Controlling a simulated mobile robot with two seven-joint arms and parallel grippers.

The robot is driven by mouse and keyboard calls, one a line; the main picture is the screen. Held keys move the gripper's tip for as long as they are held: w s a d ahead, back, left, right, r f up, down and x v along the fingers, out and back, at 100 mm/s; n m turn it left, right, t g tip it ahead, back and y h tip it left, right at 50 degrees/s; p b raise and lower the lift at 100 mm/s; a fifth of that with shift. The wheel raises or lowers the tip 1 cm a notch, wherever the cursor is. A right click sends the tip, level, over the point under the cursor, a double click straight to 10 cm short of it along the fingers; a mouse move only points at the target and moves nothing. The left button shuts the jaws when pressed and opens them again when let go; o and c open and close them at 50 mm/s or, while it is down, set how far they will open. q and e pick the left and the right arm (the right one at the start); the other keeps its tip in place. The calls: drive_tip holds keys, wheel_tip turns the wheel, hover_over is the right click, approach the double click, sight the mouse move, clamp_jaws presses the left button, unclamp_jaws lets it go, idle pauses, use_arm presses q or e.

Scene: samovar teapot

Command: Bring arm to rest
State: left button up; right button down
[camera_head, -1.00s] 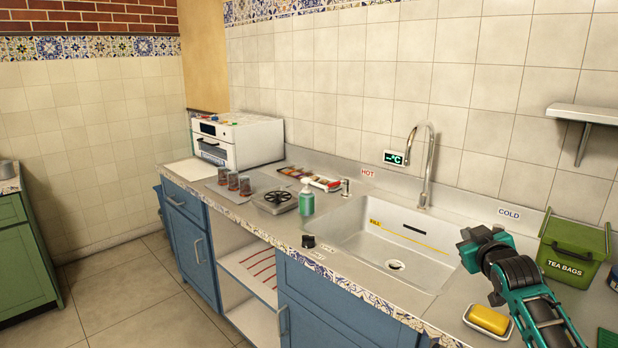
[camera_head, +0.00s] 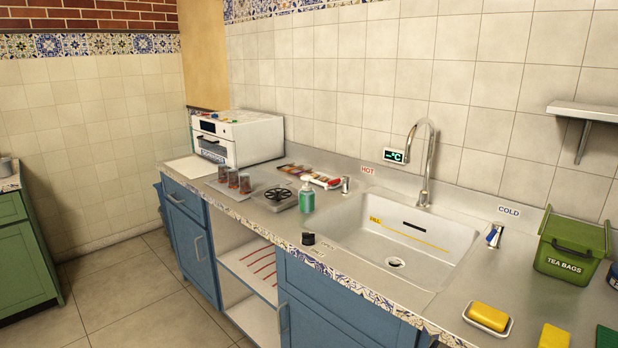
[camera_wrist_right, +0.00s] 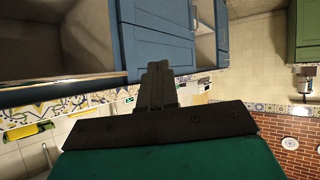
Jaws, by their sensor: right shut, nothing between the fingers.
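My right gripper (camera_wrist_right: 160,82) shows in the right wrist view, with its dark fingers together and nothing between them. In that view it is in front of the blue cabinets, which appear upside down. No part of my right arm shows in the head view now. My left gripper is in neither view.
The counter holds a sink (camera_head: 385,262) with a tap (camera_head: 427,165), a green tea bags bin (camera_head: 572,250), a yellow sponge on a dish (camera_head: 488,318), a green soap bottle (camera_head: 306,197) and several glasses. Blue cabinets (camera_head: 186,240) stand below. The floor (camera_head: 125,290) at left is clear.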

drive_tip(key=shift+g, duration=0.4)
drive_tip(key=s, duration=0.1)
drive_tip(key=s+a, duration=0.1)
drive_tip(key=s, duration=0.1)
drive_tip(key=s+f, duration=0.1)
drive_tip(key=s, duration=0.1)
drive_tip(key=shift+s+a, duration=0.15)
drive_tip(key=shift+a, duration=0.05)
